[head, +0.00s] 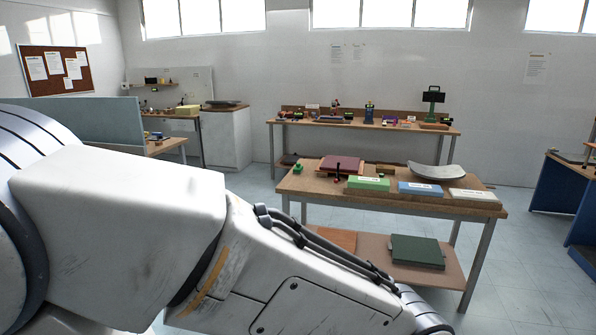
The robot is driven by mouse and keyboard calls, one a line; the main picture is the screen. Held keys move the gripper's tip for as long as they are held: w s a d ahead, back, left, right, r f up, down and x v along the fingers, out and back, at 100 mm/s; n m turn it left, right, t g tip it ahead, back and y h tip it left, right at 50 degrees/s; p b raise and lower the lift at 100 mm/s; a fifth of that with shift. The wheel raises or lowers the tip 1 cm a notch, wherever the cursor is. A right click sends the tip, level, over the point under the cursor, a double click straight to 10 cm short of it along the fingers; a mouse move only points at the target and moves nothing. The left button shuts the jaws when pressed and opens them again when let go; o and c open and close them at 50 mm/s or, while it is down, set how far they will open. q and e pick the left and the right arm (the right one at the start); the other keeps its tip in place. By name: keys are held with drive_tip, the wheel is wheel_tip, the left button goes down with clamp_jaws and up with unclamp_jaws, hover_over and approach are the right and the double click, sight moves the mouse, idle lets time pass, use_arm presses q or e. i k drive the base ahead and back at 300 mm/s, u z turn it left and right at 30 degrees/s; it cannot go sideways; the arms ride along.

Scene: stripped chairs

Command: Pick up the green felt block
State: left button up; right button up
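A light green block (369,184) with a white label on its front lies near the front edge of the wooden workbench (330,190). A small green piece (297,168) sits at the bench's left end. The view does not show which of these is felt. My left arm fills the lower left and crosses the foreground toward the bottom middle; its gripper is out of the picture. My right gripper is not seen either.
A blue block (419,189), a pale block (473,194), a curved grey shell (436,171) and a dark red pad (340,164) share the bench. A dark green cushion (418,251) lies on its lower shelf. Floor (540,280) right of the bench is clear.

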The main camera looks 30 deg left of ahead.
sight(298, 169)
drive_tip(key=u, duration=1.65)
drive_tip(key=i, duration=6.3)
drive_tip(key=z, duration=3)
